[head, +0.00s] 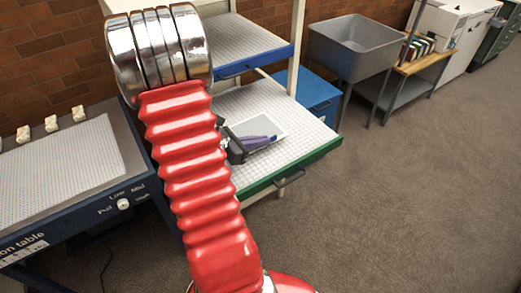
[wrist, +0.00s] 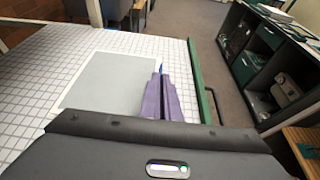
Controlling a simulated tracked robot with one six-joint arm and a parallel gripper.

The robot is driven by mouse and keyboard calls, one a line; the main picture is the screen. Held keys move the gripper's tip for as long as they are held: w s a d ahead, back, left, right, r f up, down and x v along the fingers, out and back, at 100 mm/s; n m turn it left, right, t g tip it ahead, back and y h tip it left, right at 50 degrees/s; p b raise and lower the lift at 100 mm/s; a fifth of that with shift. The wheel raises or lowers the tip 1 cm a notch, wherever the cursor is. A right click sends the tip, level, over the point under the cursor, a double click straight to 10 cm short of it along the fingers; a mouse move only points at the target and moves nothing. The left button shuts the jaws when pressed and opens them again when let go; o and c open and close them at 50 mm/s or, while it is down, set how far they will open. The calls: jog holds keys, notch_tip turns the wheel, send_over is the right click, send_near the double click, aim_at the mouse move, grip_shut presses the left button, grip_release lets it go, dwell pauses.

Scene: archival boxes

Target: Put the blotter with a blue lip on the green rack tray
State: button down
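The blotter (head: 268,124) is a flat pale grey sheet. It lies on, or just above, the white gridded rack tray with a green front edge (head: 310,163). My gripper (head: 266,140) is low over this tray, with its purple fingers along the near side of the sheet. In the wrist view, the blotter (wrist: 108,82) is left of the fingers (wrist: 162,85), which are close together. A bit of blue lip shows between their tips, and they look shut on it. The fingers hide most of the lip. The green edge (wrist: 195,80) runs to their right.
A tray with a blue front edge (head: 255,62) is above the green one on the rack. A suction table (head: 60,170) stands at the left. A grey sink (head: 352,45) stands behind at the right. The carpet at the right is clear.

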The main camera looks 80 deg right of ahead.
aim_at(255, 150)
jog(key=shift+f, duration=1.85)
jog(key=shift+f, duration=0.1)
jog(key=c, duration=2)
grip_release()
jog(key=v, duration=1.2)
